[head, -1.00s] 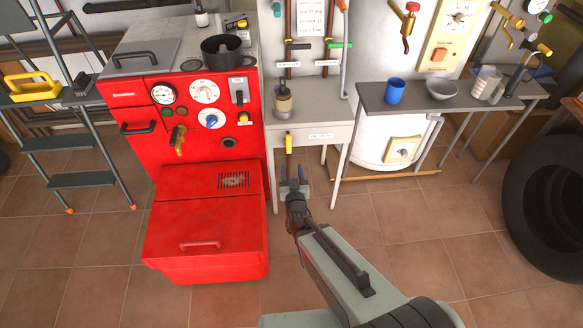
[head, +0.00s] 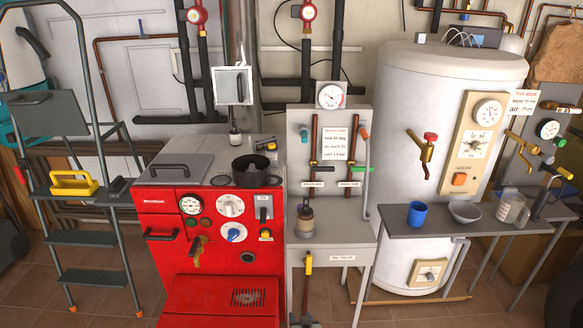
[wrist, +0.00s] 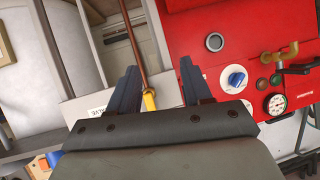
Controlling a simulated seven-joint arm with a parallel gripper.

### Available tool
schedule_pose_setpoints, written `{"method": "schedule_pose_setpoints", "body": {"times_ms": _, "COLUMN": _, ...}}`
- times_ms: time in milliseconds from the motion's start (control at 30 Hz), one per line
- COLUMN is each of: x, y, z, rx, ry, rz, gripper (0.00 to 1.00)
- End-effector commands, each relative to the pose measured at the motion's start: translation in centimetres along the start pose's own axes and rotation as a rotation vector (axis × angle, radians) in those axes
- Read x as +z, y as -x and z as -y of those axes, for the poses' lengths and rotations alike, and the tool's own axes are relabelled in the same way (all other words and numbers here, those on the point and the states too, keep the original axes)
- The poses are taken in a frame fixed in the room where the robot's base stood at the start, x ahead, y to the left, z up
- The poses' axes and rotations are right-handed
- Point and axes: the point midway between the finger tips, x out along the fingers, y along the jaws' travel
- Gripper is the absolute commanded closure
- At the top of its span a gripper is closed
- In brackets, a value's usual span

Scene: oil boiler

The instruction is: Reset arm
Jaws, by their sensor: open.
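My gripper (wrist: 157,76) is open in the wrist view, its two dark fingers apart with nothing gripped. A yellow lever handle (wrist: 149,101) on a brown pipe shows between the fingers, beyond them. The rest of my arm is out of the head view. The red boiler (head: 208,263) stands left of the stand and fills the upper right of the wrist view (wrist: 225,25).
A step ladder (head: 90,245) with a yellow-handled tool (head: 74,185) stands at the left. A white tank (head: 430,90) stands behind a grey table (head: 470,229) with a blue mug (head: 417,213), a bowl (head: 465,211) and a jug (head: 510,207). A black pot (head: 255,171) sits on the boiler.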

Motion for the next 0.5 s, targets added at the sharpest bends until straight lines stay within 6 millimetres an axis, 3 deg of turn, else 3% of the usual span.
{"method": "schedule_pose_setpoints", "body": {"times_ms": 267, "x": 8.6, "y": 2.0, "z": 1.2, "rx": -0.064, "ry": 0.005, "rz": 0.445, "gripper": 0.51}}
{"method": "schedule_pose_setpoints", "body": {"times_ms": 500, "x": 15.9, "y": 7.0, "z": 0.5, "rx": -0.058, "ry": 0.033, "rz": 0.852, "gripper": 0.51}}
